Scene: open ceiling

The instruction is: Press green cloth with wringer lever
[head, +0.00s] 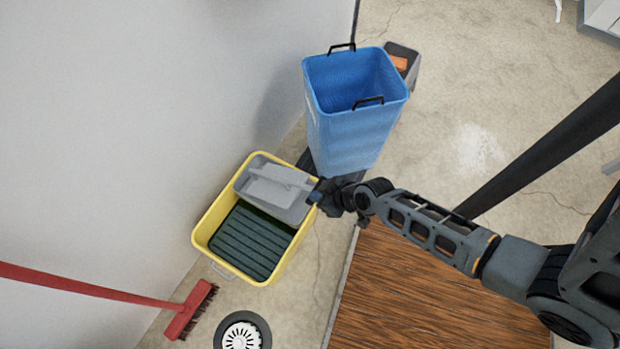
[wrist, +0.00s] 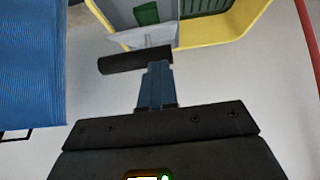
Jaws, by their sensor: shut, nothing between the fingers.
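A yellow mop bucket (head: 208,222) stands by the wall with a grey wringer (head: 293,211) at its back end. The wringer also shows in the wrist view (wrist: 127,41). A green patch (wrist: 147,13), apparently the cloth, lies in the wringer in the wrist view; I cannot make it out in the head view. A dark cylindrical bar (wrist: 118,63), apparently the lever's handle, lies across the tips of my gripper (wrist: 157,70). Contact is unclear. My gripper (head: 321,191) is shut with nothing between its fingers, at the bucket's right rim in the head view.
A tall blue bin (head: 352,138) stands close behind my gripper, with a small grey container (head: 413,66) beyond it. A red broom (head: 183,317) and a round drain-like object (head: 242,333) are in front. A wooden surface (head: 420,295) lies below my arm. The floor at upper right is mostly open.

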